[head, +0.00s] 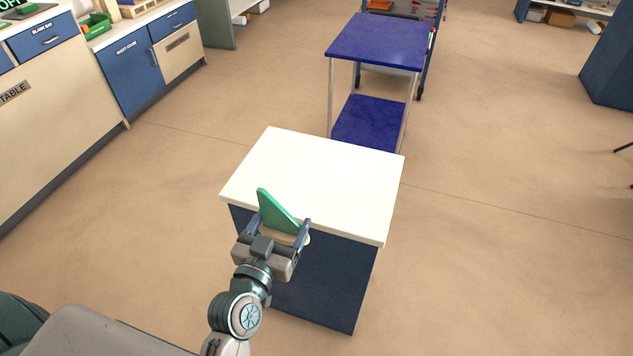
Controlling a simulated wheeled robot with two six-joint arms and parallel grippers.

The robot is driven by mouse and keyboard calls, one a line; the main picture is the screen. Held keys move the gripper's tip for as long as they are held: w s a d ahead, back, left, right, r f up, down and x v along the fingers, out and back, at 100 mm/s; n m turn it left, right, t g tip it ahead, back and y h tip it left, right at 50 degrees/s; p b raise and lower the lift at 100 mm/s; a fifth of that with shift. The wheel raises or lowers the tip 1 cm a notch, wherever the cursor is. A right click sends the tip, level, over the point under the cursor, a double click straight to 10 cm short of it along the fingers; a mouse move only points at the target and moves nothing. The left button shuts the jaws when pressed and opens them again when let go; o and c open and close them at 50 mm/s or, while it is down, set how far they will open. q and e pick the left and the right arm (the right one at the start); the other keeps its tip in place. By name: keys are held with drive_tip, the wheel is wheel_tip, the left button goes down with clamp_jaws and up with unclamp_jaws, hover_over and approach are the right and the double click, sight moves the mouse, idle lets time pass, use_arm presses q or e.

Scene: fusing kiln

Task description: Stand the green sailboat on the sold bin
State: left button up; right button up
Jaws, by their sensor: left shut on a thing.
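The green sailboat (277,213) shows a green triangular sail, with a pale part low down near my right-hand finger. My left gripper (280,228) is shut on it, one blue-grey finger on each side. The sailboat is at the near edge of a white-topped cabinet (325,175) with dark blue sides. I cannot tell whether it touches the top or is held above it. The lower part of the sailboat is mostly hidden by the gripper. No label reading sold shows on the cabinet. My right gripper is not in view.
The white top is otherwise bare. Behind it stands a blue two-level cart (378,42). At the left are counters with blue doors (131,77) and a green bin (95,25). The floor (490,220) at the right is clear.

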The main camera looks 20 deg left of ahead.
use_arm(q)
drive_tip(key=shift+f, duration=0.5)
drive_tip(key=shift+w, duration=0.1)
drive_tip(key=p, duration=0.2)
hover_over(312, 183)
drive_tip(key=s, duration=0.4)
drive_tip(key=shift+s, duration=0.15)
drive_tip(key=w, duration=0.4)
drive_tip(key=shift+r, duration=0.1)
drive_tip(key=shift+w+f, duration=0.25)
drive_tip(key=shift+f, duration=0.2)
drive_tip(key=shift+s, duration=0.15)
drive_tip(key=shift+f, duration=0.1)
drive_tip(key=o, duration=1.1)
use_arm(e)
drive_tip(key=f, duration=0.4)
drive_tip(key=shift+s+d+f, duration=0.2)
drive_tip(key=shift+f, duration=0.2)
